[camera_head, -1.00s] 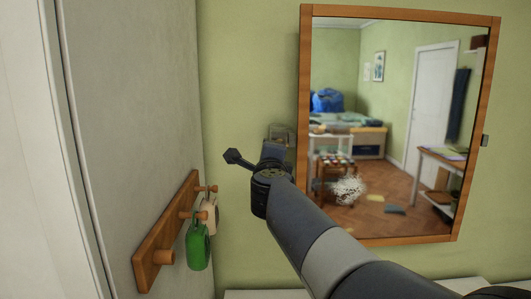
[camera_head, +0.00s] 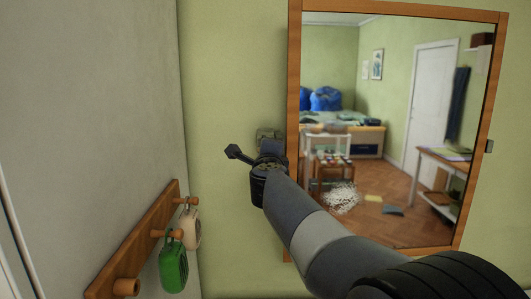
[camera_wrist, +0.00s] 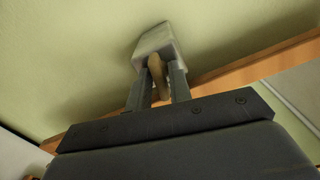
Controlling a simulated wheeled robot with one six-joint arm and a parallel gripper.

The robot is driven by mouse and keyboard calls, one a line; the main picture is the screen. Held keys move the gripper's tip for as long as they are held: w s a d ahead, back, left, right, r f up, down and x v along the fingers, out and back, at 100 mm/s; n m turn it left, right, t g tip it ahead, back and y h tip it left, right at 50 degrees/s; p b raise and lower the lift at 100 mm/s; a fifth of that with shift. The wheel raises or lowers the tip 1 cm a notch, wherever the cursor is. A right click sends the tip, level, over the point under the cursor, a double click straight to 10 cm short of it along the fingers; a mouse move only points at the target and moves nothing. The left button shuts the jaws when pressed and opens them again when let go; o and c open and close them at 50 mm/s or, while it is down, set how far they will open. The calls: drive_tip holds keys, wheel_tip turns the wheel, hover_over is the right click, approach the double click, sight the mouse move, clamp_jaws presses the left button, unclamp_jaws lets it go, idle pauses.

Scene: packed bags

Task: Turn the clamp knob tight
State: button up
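The clamp (camera_wrist: 155,42) is a pale grey block on the green wall at the top of the wrist view. Its tan knob (camera_wrist: 157,72) sticks out from it. My gripper (camera_wrist: 160,80) has one finger on each side of the knob, close against it, with the knob between them. In the head view the clamp (camera_head: 267,134) shows as a small greyish shape by the mirror's left edge. My gripper (camera_head: 271,148) is in front of it there, and its fingers and the knob are mostly hidden by my wrist.
A wood-framed mirror (camera_head: 294,120) hangs on the wall right of the clamp and reflects a room. The wall between is bare.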

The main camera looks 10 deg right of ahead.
drive_tip(key=shift+c, duration=1)
drive_tip(key=m+b, duration=0.1)
drive_tip(key=m, duration=0.3)
drive_tip(key=shift+f+m, duration=0.1)
drive_tip(key=shift+m, duration=1)
drive_tip(key=shift+m+b, duration=0.6)
drive_tip(key=shift+m, duration=0.2)
drive_tip(key=m+b, duration=0.1)
drive_tip(key=m, duration=0.3)
